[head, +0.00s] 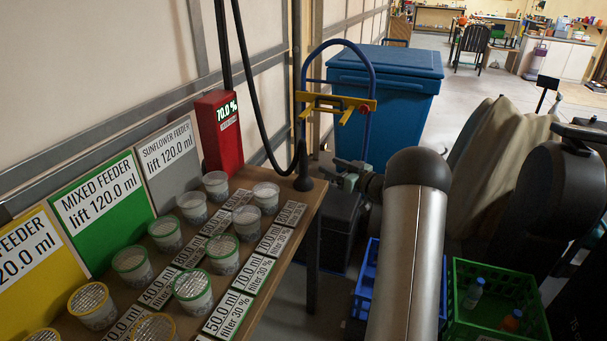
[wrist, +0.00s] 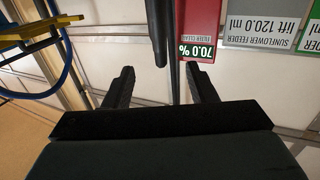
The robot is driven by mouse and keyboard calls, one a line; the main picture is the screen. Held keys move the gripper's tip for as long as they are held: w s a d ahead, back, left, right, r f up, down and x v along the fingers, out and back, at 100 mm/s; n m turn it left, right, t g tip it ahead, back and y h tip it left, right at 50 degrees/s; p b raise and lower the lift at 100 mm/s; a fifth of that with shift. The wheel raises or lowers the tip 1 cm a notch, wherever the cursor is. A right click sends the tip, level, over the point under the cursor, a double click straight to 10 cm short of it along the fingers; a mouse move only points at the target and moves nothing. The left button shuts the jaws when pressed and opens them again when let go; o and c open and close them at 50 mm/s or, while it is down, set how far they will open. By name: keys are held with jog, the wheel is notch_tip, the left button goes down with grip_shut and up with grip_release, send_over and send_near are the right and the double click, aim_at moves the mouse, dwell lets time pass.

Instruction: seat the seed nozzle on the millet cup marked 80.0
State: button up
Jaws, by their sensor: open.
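Several cups stand in rows with number cards. Yellow-rimmed cups (head: 92,305) are by a partly cut-off yellow board; their cards are mostly cut off. Cards reading 80.0 (head: 189,253) show farther back, but I cannot tell which cup is the millet one.
A red box (head: 218,130) reads 70.0 %; it also shows in the wrist view (wrist: 198,25). Green (head: 100,210) and grey (head: 172,160) boards stand behind the cups. A blue hoop stand (head: 370,95), a blue bin (head: 385,85) and a green crate (head: 495,315) are to the right.

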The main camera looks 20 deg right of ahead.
aim_at(303, 149)
jog(key=x, duration=0.7)
jog(key=shift+w+a+p, duration=0.1)
jog(key=shift+w+p, duration=0.05)
jog(key=shift+p, duration=0.25)
jog(key=w, duration=0.1)
jog(key=w+a, duration=0.1)
jog(key=w, duration=0.1)
jog(key=w+r+p, duration=0.1)
jog(key=shift+w+a+r, duration=0.1)
jog(key=shift+w+a, duration=0.1)
jog(key=shift+a, duration=0.2)
jog(key=shift+w+a, duration=0.1)
jog(key=shift+w, duration=0.3)
grip_shut()
